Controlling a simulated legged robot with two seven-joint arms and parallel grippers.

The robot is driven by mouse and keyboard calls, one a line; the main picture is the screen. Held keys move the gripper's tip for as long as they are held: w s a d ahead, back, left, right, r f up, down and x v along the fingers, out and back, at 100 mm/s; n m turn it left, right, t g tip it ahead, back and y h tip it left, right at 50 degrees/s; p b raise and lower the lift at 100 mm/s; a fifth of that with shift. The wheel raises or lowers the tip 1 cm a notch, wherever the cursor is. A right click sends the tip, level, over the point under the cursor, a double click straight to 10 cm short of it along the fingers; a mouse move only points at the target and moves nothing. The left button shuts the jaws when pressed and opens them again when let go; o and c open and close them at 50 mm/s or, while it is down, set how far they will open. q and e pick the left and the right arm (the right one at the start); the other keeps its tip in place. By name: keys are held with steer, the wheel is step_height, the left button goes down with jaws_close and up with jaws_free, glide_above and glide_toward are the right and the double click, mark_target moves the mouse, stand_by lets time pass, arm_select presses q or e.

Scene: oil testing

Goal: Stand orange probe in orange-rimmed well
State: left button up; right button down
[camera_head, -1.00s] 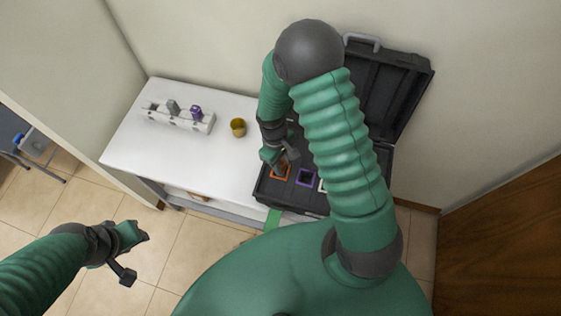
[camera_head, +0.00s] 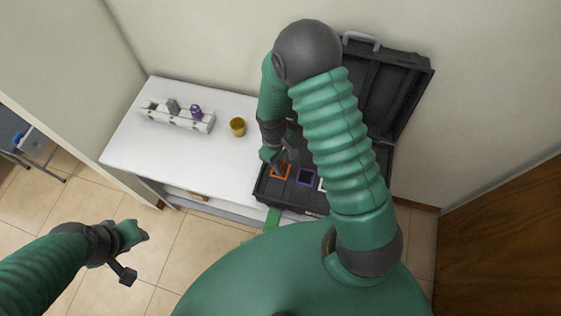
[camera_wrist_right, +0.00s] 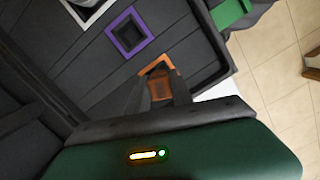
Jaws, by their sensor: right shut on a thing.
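The orange probe (camera_wrist_right: 161,88) shows in the right wrist view as an orange block between the fingers of my right gripper (camera_wrist_right: 162,98). My right gripper is shut on it, directly at the orange-rimmed well (camera_head: 281,172). The orange rim (camera_wrist_right: 155,63) shows just beyond the fingers in the wrist view. The probe's lower end is hidden, so I cannot tell how deep it sits. In the head view my right gripper (camera_head: 279,160) covers the probe and part of the well. My left gripper (camera_head: 133,256) is open and empty, away from the table at the lower left.
The open black case (camera_head: 262,192) also has a purple-rimmed well (camera_head: 305,177) and a white-rimmed well (camera_head: 323,185). A white rack (camera_head: 178,121) holding grey and purple probes and a yellow cup (camera_head: 238,127) stand on the white table (camera_head: 225,165).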

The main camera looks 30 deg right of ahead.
steer(key=shift+f, duration=0.3)
steer(key=c, duration=1.4)
jaws_free()
steer(key=shift+r, duration=0.1)
steer(key=r+p, duration=0.3)
steer(key=w+r+p, duration=0.1)
steer(key=r+p, duration=0.2)
steer(key=r, duration=0.1)
steer(key=r+p, duration=0.3)
steer(key=r, duration=0.1)
steer(key=shift+w+a, duration=0.2)
steer(key=shift+a, duration=0.05)
steer(key=shift+f, duration=0.1)
